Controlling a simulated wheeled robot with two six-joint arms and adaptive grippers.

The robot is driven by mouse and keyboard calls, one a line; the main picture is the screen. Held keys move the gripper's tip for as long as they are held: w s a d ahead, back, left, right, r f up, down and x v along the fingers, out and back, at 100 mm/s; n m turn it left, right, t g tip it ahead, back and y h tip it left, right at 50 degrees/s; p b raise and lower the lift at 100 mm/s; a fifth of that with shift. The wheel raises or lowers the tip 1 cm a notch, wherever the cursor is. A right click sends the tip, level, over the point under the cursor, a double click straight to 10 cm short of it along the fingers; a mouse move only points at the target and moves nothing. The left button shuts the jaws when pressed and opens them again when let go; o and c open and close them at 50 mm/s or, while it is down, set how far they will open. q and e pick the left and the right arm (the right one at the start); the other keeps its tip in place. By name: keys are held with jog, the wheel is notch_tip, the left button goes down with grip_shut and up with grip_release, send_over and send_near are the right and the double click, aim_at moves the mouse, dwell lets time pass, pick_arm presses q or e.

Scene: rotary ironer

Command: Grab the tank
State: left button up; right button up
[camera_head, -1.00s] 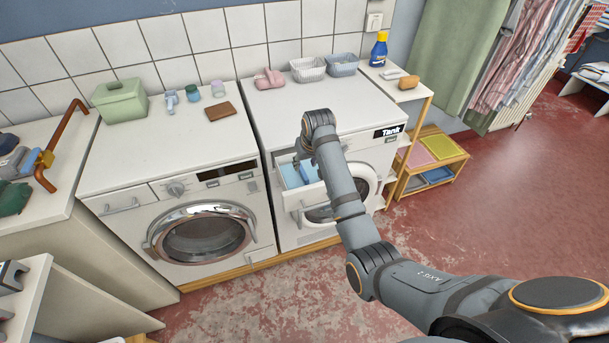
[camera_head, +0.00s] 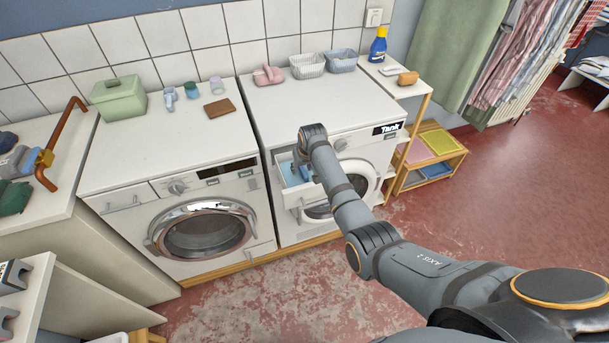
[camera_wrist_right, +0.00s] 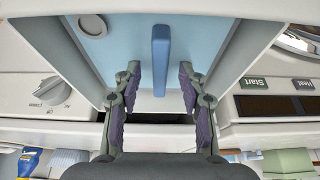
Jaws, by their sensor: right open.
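The tank is a light blue box (camera_wrist_right: 105,40) with a raised darker blue grip bar (camera_wrist_right: 161,60), seen in the right wrist view. In the head view my right wrist and arm partly hide the drawer and tank. My left gripper is not in view.
The right machine (camera_head: 320,103) carries pink items and two baskets (camera_head: 307,66) at the back. The left machine (camera_head: 167,150) stands beside it with a closed round door. A wooden shelf (camera_head: 437,155) is at the right. The red floor in front is mostly clear.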

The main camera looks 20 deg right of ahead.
aim_at(302, 168)
jog(key=shift+f, duration=0.1)
jog(key=shift+c, duration=0.4)
grip_shut()
jog(key=shift+w, duration=0.1)
jog(key=shift+w+r, duration=0.1)
jog(key=shift+r, duration=0.55)
notch_tip(302, 168, up, 17)
jog(key=b, duration=0.4)
